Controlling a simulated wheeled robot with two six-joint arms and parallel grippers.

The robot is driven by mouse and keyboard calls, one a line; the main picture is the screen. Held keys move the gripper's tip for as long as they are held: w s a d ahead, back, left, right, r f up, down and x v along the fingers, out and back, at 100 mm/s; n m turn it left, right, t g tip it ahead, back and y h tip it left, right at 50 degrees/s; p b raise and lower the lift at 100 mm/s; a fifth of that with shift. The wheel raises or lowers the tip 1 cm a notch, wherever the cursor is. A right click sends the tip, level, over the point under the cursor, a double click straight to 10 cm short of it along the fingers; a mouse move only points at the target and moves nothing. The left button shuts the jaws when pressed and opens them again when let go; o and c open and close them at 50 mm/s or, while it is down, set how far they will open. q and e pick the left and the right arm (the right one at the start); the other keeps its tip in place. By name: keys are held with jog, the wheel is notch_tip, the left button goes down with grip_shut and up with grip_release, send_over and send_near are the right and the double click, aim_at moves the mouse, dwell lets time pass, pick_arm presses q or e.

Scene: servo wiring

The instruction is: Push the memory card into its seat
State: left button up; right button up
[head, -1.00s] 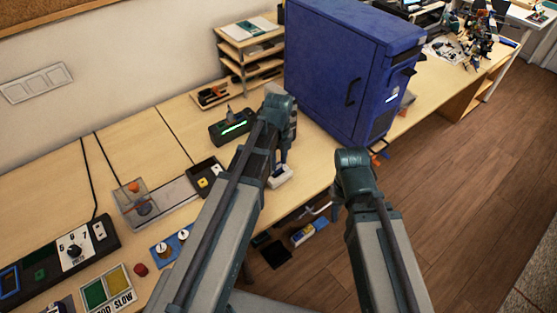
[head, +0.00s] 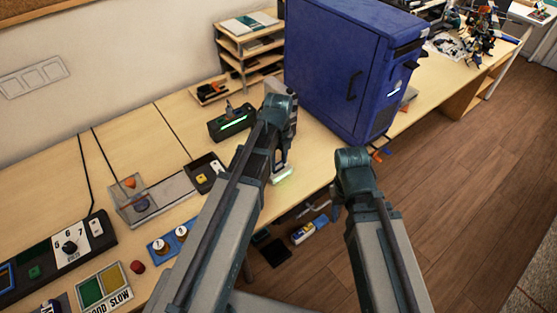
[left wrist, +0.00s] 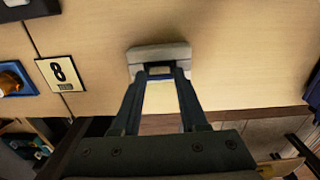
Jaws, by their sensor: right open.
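A small pale block (head: 283,175), which looks like the card's seat, lies near the table's front edge and now has a green glow. In the left wrist view it is a grey block (left wrist: 158,54) straight ahead of my fingers. My left gripper (head: 280,163) points down at it. In the left wrist view my left fingertips (left wrist: 160,73) meet the block's near side, with a small pale and dark piece between them. I cannot tell whether that piece is the memory card or whether the fingers grip it. My right gripper (head: 322,205) hangs off the table's front, mostly hidden, open and empty.
A large blue cabinet (head: 340,75) stands right of my left gripper. A black box with a green display (head: 232,122) is behind it.

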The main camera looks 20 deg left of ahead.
aim_at(279, 163)
pick_arm(q)
jog(key=o, duration=0.4)
jog(key=shift+r, duration=0.1)
notch_tip(279, 163, up, 14)
jog(key=p, duration=1.4)
jog(key=s+d+n, duration=0.3)
jog(key=s+n, duration=0.1)
jog(key=n, duration=0.3)
jog(key=s+d+n, duration=0.4)
jog(key=s+n, duration=0.1)
jog(key=n, duration=0.2)
jog(key=s+d+n+y, duration=0.1)
jog(key=s+d+n, duration=0.2)
jog(key=s+n, duration=0.2)
jog(key=shift+s+d+n, duration=0.1)
jog(key=shift+d+n, duration=0.1)
jog(key=shift+n, duration=1)
